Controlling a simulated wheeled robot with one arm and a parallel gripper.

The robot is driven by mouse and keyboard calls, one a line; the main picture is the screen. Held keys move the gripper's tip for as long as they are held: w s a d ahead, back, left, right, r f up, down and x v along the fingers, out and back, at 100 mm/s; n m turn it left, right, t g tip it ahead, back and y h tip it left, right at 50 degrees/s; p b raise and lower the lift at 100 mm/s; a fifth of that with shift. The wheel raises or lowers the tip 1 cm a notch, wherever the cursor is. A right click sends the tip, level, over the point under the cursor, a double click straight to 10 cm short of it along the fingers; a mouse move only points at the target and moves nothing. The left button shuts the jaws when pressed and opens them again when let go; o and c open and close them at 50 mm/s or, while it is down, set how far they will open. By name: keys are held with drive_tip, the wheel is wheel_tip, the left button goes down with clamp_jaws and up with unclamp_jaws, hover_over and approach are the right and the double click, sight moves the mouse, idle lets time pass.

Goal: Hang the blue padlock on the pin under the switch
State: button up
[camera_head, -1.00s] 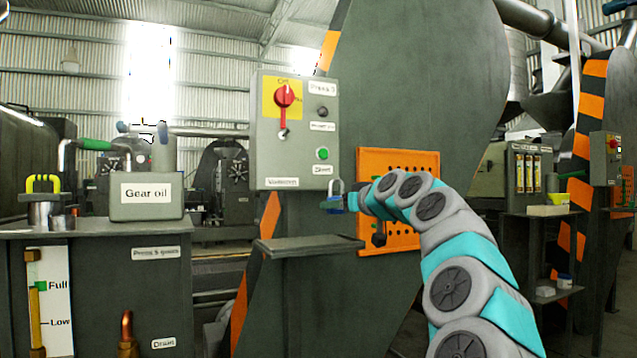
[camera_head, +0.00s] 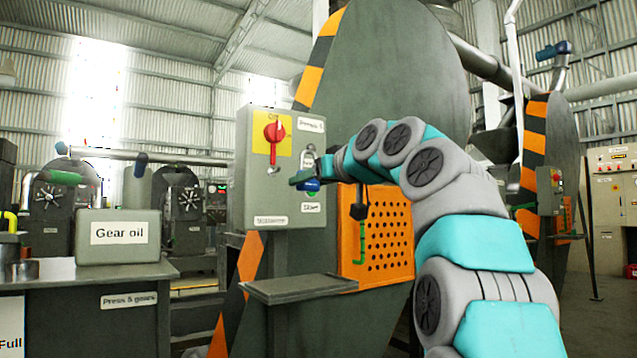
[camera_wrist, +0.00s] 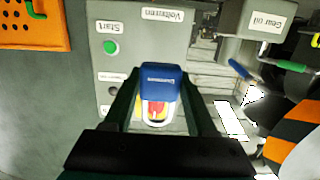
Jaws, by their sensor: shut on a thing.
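The blue padlock (camera_head: 312,185) is in my gripper (camera_head: 304,179), upright with its grey shackle up, in front of the right part of the grey switch box (camera_head: 246,205). The wrist view shows the blue body (camera_wrist: 161,80) between both fingers of my gripper (camera_wrist: 158,88), with the shackle (camera_wrist: 144,113) toward the switch. The red switch (camera_head: 275,130) on its yellow plate is up and left of the padlock. The small pin (camera_head: 273,170) is under the switch, left of the padlock and apart from it. In the wrist view the shackle overlaps the red and yellow switch area, and the pin is hard to make out.
A small shelf (camera_head: 300,288) juts out below the box. An orange perforated panel (camera_head: 385,240) with hanging items is to the right, behind my arm. The gear oil box (camera_head: 118,236) stands on a cabinet at left. Space before the box's left half is clear.

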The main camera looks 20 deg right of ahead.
sight(272, 189)
drive_tip(key=r+p+x, duration=0.1)
drive_tip(key=p+x, duration=0.3)
drive_tip(key=x, duration=0.4)
drive_tip(key=shift+w, duration=0.25)
drive_tip(key=shift+p+x, duration=0.5)
drive_tip(key=shift+x, duration=0.25)
idle(0.7)
drive_tip(key=shift+r+p+x, duration=0.25)
drive_tip(key=shift+p+x, duration=0.45)
drive_tip(key=shift+x, duration=0.45)
drive_tip(key=shift+p+x, duration=0.5)
drive_tip(key=shift+x, duration=0.4)
idle(0.6)
drive_tip(key=shift+w+a, duration=0.1)
drive_tip(key=shift+w, duration=0.1)
drive_tip(key=shift+w+a, duration=0.15)
drive_tip(key=shift+w, duration=0.2)
drive_tip(key=shift+r, duration=0.1)
drive_tip(key=shift+w+f, duration=0.1)
drive_tip(key=shift+f, duration=0.15)
idle(0.5)
